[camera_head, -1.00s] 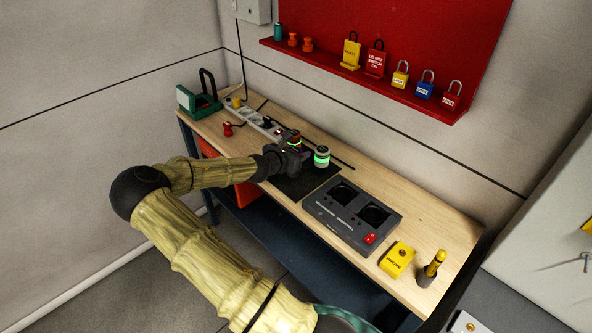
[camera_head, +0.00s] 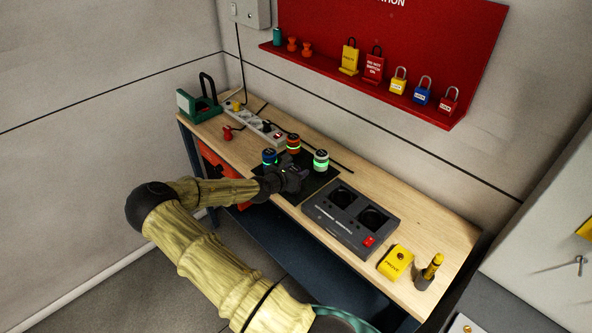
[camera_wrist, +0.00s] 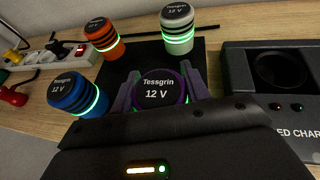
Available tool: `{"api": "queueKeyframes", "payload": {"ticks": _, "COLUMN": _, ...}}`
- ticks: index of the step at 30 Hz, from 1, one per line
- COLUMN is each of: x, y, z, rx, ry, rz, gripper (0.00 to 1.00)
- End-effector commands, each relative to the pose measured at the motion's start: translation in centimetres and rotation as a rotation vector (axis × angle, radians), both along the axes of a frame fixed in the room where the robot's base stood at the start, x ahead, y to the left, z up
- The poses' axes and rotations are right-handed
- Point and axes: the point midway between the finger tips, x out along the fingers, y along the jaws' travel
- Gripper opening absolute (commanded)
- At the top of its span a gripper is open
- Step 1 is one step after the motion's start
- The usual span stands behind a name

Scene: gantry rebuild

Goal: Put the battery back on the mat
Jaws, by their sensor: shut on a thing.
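My gripper (camera_wrist: 158,95) is shut on a battery with a black top and purple rim (camera_wrist: 186,90), labelled Tessgrin 12 V. It is over the front of the black mat (camera_head: 322,181); I cannot tell whether its base touches the mat. In the head view the gripper (camera_head: 296,181) hides this battery. On the mat stand a blue battery (camera_head: 269,158), left of the gripper, an orange battery (camera_head: 293,144) behind it, and a white battery (camera_head: 321,161) behind and to the right. All three have green glowing rings and show upright in the wrist view.
A dark charger (camera_head: 340,208) with two round wells and a red switch sits right of the mat. A yellow box (camera_head: 395,262) and a yellow marker in a holder (camera_head: 431,270) stand farther right. A power strip (camera_head: 257,124) lies at the back left.

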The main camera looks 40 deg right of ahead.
Motion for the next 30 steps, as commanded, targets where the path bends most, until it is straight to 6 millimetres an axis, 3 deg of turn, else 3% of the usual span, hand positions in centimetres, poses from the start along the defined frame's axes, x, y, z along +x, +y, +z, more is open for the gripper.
{"api": "queueKeyframes", "payload": {"ticks": 5, "x": 0.0, "y": 0.0, "z": -0.3, "rx": -0.001, "ry": 0.0, "rz": 0.0, "gripper": 0.07}}
{"api": "queueKeyframes", "payload": {"ticks": 6, "x": 0.0, "y": 0.0, "z": -0.2, "rx": 0.0, "ry": 0.0, "rz": -0.001, "gripper": 0.54}}
{"api": "queueKeyframes", "payload": {"ticks": 9, "x": 0.0, "y": 0.0, "z": -0.2, "rx": 0.0, "ry": 0.0, "rz": -0.001, "gripper": 0.68}}
{"api": "queueKeyframes", "payload": {"ticks": 20, "x": 0.0, "y": 0.1, "z": 0.1, "rx": 0.001, "ry": 0.0, "rz": 0.0, "gripper": 0.68}}
{"api": "queueKeyframes", "payload": {"ticks": 30, "x": -1.2, "y": 4.2, "z": 1.6, "rx": 0.0, "ry": 0.001, "rz": 0.004, "gripper": 0.68}}
